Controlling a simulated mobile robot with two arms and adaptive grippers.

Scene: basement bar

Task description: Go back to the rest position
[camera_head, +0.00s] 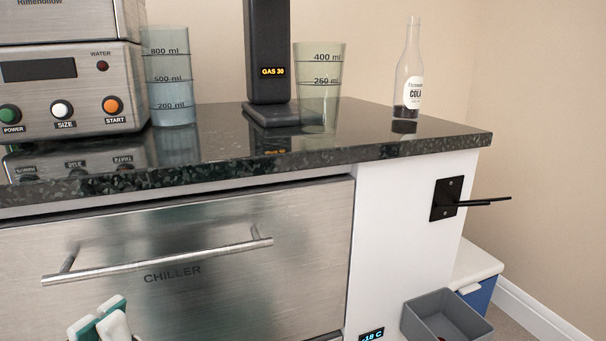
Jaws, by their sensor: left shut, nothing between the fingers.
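My left gripper (103,321) shows at the bottom left edge, with only its pale and teal fingertips in view. It is shut and holds nothing. It is in front of the steel chiller drawer (215,290), below the drawer's bar handle (160,256). The drawer looks shut. The rest of my left arm is out of the picture, and my right gripper is not in view.
A dark stone counter (370,145) bears a steel machine with knobs (75,90), two measuring cups (170,85) (318,80), a black dispenser (268,50) and a cola bottle (408,75). A black bracket (447,198) juts right. A grey bin (425,325) stands low right.

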